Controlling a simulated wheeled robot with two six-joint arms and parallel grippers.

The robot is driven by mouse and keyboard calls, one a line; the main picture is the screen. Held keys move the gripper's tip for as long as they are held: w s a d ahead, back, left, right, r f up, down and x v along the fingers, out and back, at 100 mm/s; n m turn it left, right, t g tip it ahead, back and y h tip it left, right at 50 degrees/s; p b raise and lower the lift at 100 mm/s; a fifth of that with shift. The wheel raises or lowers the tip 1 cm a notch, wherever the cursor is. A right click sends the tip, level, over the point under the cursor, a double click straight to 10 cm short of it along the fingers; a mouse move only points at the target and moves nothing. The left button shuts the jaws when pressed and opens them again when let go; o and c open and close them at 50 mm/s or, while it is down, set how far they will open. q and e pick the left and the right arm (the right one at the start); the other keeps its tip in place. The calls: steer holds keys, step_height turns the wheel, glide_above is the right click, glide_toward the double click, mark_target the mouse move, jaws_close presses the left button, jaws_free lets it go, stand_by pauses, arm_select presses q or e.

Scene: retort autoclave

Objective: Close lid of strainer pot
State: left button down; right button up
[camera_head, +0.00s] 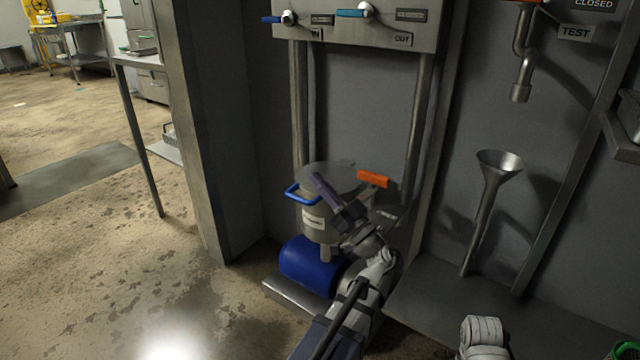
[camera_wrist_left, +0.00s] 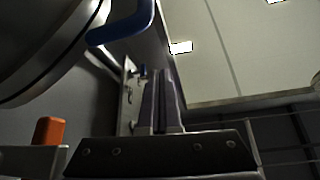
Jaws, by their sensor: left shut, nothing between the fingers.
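The strainer pot (camera_head: 313,222) is a metal vessel with a white label, standing upright against the wall. Its round grey lid (camera_head: 345,174) is at the top; I cannot tell whether it lies fully flat on the rim. A blue handle (camera_head: 302,195) shows on the pot's left side and an orange handle (camera_head: 373,179) at the right. My left gripper (camera_head: 317,178) is shut and empty, its dark fingers in front of the lid, hiding part of it. In the left wrist view, the fingers (camera_wrist_left: 163,85) are together, below and right of the blue handle (camera_wrist_left: 124,24). My right gripper is not in view.
A blue motor-like housing (camera_head: 312,265) sits below the pot on a metal base (camera_head: 292,301). Metal pipes run up to a valve panel (camera_head: 355,22). A funnel (camera_head: 500,163) stands at the right. A grey column (camera_head: 205,130) is at the left, with open floor beyond.

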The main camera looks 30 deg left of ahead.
arm_select(q)
steer(key=shift+f, duration=0.1)
stand_by(0.4)
steer(key=s+d+f+b, duration=0.1)
steer(key=s+d, duration=0.2)
steer(key=d, duration=1.1)
steer(key=shift+d+f+b, duration=0.15)
steer(key=shift+f+b, duration=0.1)
steer(key=shift+b, duration=0.05)
